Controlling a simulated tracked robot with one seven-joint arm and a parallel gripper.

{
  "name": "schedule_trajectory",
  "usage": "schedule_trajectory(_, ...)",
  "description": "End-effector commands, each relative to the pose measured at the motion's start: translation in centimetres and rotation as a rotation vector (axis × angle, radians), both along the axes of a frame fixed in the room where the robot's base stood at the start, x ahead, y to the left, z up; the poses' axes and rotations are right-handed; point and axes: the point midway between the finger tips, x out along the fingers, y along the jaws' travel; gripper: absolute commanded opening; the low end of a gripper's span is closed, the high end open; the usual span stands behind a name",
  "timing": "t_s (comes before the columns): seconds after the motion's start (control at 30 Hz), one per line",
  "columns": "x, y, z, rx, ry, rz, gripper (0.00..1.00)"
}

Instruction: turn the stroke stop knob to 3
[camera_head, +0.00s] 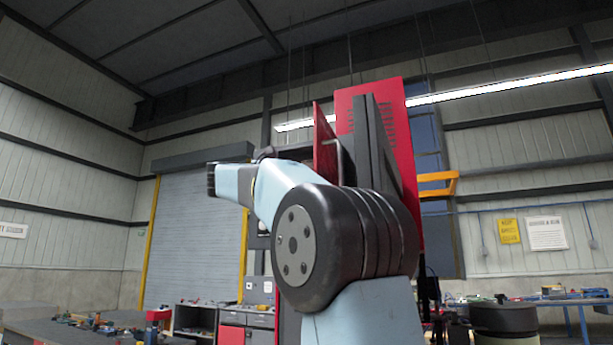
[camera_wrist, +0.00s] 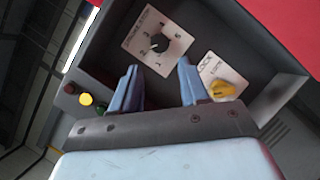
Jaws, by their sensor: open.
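In the wrist view, a black round knob (camera_wrist: 158,43) sits on a white dial plate (camera_wrist: 174,21) with numbers around it. The plate's heading is too small to read surely, and I cannot tell which number the knob points at. My gripper (camera_wrist: 158,65) is open and empty. Its two blue fingers are apart, one to the left and one to the right of the knob in the picture, with the knob showing beyond the gap. I see no contact with the knob. In the head view, my own arm hides the panel and the knob.
In the wrist view, a yellow knob (camera_wrist: 222,90) on a white lock plate (camera_wrist: 209,68) lies close to the right finger. Red (camera_wrist: 70,87), yellow (camera_wrist: 86,99) and green (camera_wrist: 98,108) buttons line the left. The dark panel has a raised edge. The head view shows a red machine (camera_head: 386,105).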

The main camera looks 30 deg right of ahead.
Motion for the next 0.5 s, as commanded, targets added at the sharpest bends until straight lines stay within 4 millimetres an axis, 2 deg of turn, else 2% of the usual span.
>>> schedule_trajectory(0.3,1.6,-5.3,1.5,0.001,-0.001,-0.004,0.44)
schedule_trajectory(0.5,2.4,-7.6,2.1,0.003,-0.001,-0.002,0.44)
